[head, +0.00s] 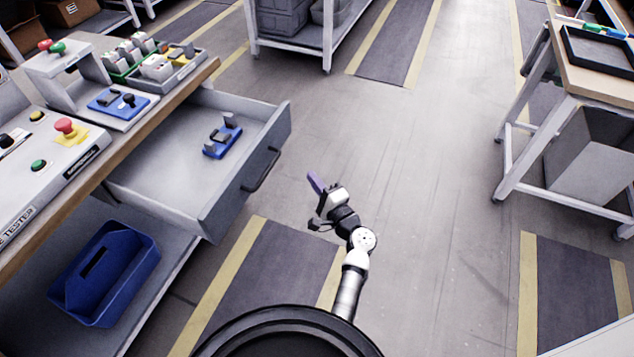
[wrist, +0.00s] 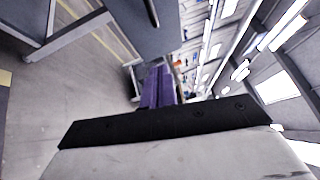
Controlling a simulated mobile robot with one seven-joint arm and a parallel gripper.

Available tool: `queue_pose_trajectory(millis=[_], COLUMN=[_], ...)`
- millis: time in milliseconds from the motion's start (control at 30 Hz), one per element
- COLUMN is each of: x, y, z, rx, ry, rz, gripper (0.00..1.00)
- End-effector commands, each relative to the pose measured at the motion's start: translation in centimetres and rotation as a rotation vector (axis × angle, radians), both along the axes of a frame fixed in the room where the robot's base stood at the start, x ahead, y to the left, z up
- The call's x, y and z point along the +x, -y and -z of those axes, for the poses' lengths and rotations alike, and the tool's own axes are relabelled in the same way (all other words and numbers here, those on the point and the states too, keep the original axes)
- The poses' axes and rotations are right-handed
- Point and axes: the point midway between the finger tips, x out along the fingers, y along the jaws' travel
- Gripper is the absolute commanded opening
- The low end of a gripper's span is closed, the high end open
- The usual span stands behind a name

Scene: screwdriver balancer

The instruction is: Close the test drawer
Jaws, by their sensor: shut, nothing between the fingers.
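The test drawer (head: 225,155) is grey and stands pulled out from under the workbench at the left of the head view. Its front carries a dark bar handle (head: 262,170). A blue fixture with grey uprights (head: 222,137) lies inside the drawer. My gripper (head: 316,183) has purple fingers, is shut and empty, and is to the right of the drawer front, apart from it. In the wrist view the shut purple fingers (wrist: 158,86) point toward a grey panel (wrist: 145,25) with a dark bar, which looks like the drawer front and handle.
The workbench (head: 130,130) carries a tester panel with buttons and trays of parts. A blue bin (head: 105,272) sits on the shelf below the drawer. Another table (head: 590,85) stands at the right. The floor between is clear.

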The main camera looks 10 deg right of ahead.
Motion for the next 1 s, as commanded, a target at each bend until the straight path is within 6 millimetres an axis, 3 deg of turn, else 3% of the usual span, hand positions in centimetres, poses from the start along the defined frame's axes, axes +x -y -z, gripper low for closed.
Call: queue_pose_trajectory(millis=[267, 533, 1000], x=[5.7, 6.8, 7.0], y=[-2.0, -5.0, -5.5], z=[-1.1, -1.5, -1.4], rx=[-0.001, -0.002, -0.002], ry=[0.001, -0.002, 0.000], rz=[-0.002, 0.000, 0.001], gripper=[0.00, 0.00, 0.00])
